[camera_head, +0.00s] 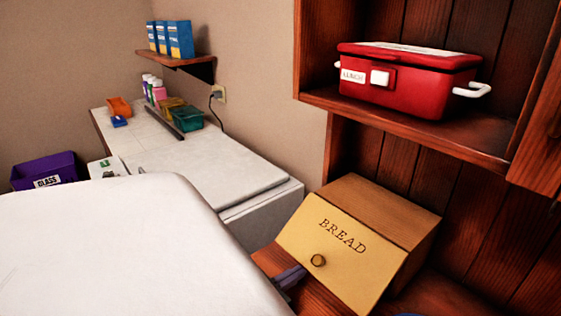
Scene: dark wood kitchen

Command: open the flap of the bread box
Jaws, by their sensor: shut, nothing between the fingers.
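The bread box (385,210) is a wooden box on the counter, right of centre. Its pale yellow slanted flap (305,232) carries the word BREAD and a round knob (318,261) low in its middle. The flap is closed against the box. The dark fingertips of my gripper (290,278) show at the lower left of the flap, close to its edge and left of the knob. My gripper is shut and empty. Whether it touches the box is unclear. Most of my gripper is hidden behind the large white part of my arm.
A red lunch box (410,82) stands on the wooden shelf above the bread box. A white appliance (195,165) with small items on top stands to the left. Blue boxes (170,39) sit on a wall shelf.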

